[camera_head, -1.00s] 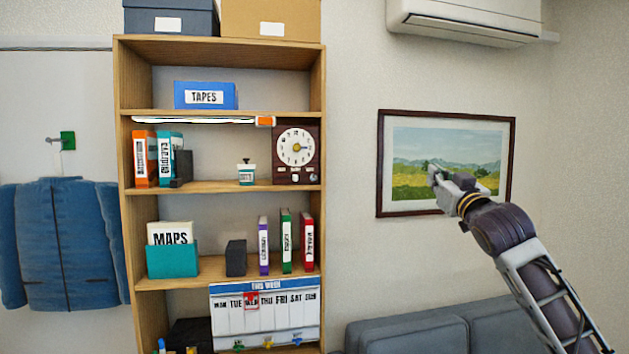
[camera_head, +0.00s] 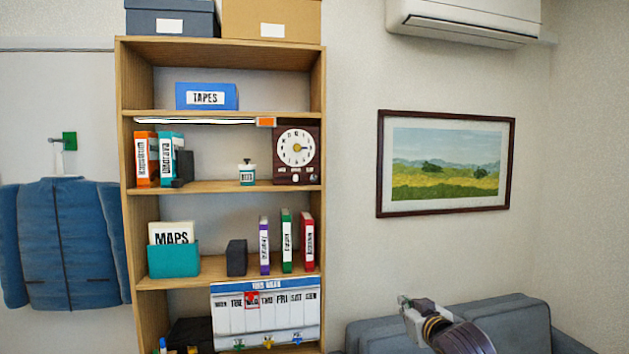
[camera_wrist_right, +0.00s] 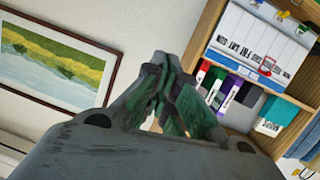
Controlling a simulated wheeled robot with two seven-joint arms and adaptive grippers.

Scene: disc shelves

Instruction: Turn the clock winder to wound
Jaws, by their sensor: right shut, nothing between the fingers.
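The clock (camera_head: 296,155) is a dark brown case with a round cream dial. It stands at the right end of the shelf below the blue tapes box. A row of small controls runs along the lower part of its front; the winder (camera_head: 296,177) seems to be among them, too small to read its setting. My right gripper (camera_head: 404,301) is low in the head view, in front of the grey sofa, well below and to the right of the clock. In the wrist view its fingers (camera_wrist_right: 168,70) are together with nothing between them. My left gripper is not in view.
The wooden bookcase (camera_head: 318,75) holds binders, a jar and boxes. A weekly calendar (camera_head: 265,310) hangs low on its front. A framed picture (camera_head: 446,163) is on the wall and a sofa (camera_head: 500,318) stands below. The space before the clock is clear.

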